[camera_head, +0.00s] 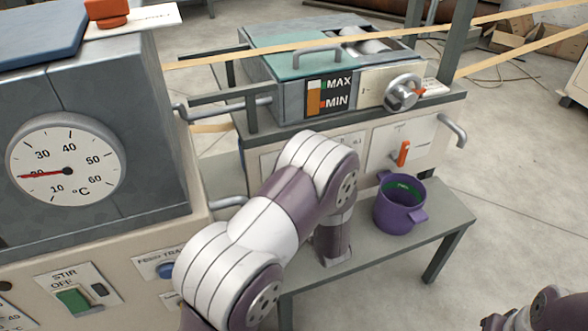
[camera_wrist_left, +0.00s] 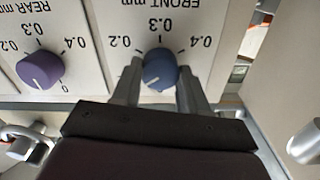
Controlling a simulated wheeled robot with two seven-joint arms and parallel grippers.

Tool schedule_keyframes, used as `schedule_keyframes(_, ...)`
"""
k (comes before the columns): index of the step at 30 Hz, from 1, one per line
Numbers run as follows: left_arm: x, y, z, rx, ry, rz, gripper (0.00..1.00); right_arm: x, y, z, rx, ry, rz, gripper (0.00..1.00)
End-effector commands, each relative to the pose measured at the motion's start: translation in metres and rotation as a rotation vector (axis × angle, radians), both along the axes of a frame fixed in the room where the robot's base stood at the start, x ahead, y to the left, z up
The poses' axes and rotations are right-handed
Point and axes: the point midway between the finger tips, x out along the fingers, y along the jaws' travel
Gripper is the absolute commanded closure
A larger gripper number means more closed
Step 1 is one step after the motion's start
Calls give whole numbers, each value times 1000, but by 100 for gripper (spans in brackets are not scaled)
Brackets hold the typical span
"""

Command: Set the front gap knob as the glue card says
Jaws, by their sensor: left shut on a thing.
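The blue front gap knob (camera_wrist_left: 160,68) sits on a white panel marked FRONT mm in the left wrist view, with 0.2, 0.3 and 0.4 printed around it. My left gripper (camera_wrist_left: 160,88) is shut on this knob, one finger on each side. The knob's pointer is too small to read surely. In the head view my left arm hides its gripper and the knob. A white card (camera_head: 150,18) with partly covered lettering lies at the top left under a red block (camera_head: 107,10); I cannot tell whether it is the glue card.
A purple rear knob (camera_wrist_left: 40,70) is beside the front knob. A purple pot (camera_head: 399,206) stands on a grey bench (camera_head: 440,225) below an orange lever (camera_head: 403,153). A temperature dial (camera_head: 66,160) is at left. Tan strips run across the back.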

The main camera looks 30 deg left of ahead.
Motion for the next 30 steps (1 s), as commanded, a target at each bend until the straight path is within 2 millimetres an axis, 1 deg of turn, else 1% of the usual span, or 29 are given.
schedule_keyframes(1,-1,0,2,11,17,1,87,0,0,5,0,0,0,57)
schedule_keyframes(6,0,0,0,41,49,0,87,0,0,10,0,0,0,57)
schedule_keyframes(22,-1,0,-2,53,65,-1,87,0,0,11,0,0,0,57)
schedule_keyframes(23,-1,0,-2,53,65,-1,50,0,0,11,0,0,0,57)
schedule_keyframes(24,-1,0,-2,52,65,-1,37,0,0,11,0,0,0,57)
schedule_keyframes(25,0,0,-1,52,65,-1,31,0,0,11,0,0,0,57)
schedule_keyframes(30,0,0,-1,52,63,0,31,0,0,11,0,0,0,57)
